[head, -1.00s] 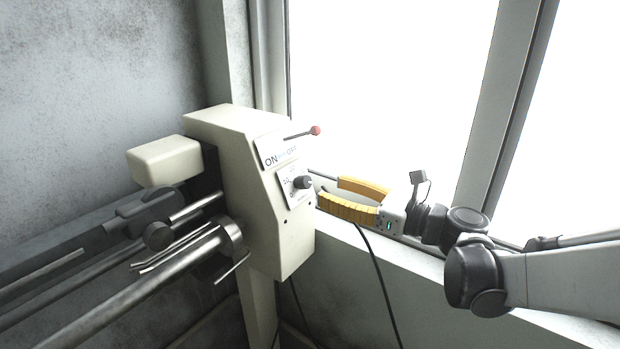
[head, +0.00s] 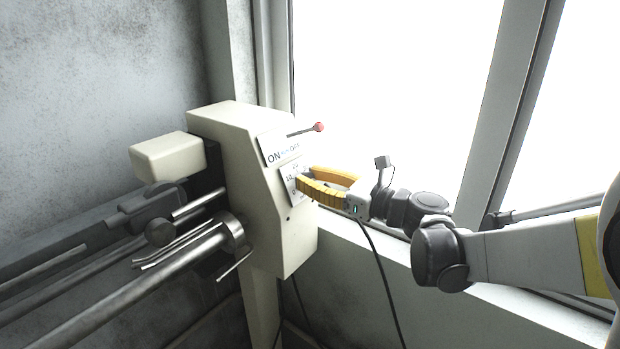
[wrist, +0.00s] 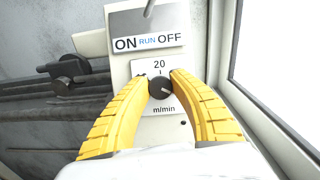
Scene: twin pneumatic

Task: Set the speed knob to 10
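The speed knob (wrist: 162,88) is a round black knob on a white dial plate (wrist: 150,68) marked "20" and "m/min" in the wrist view. My gripper (wrist: 161,76) has two yellow ribbed fingers, spread apart on either side of the knob. The knob's exact setting cannot be read; the fingers cover the side numbers of the dial.
Above the dial is an "ON RUN OFF" plate (head: 277,150) with a red-tipped lever (head: 318,127) sticking out to the right. The cream machine housing (head: 240,165) has metal bars (head: 150,275) at its left. A window ledge (head: 390,262) runs behind my arm.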

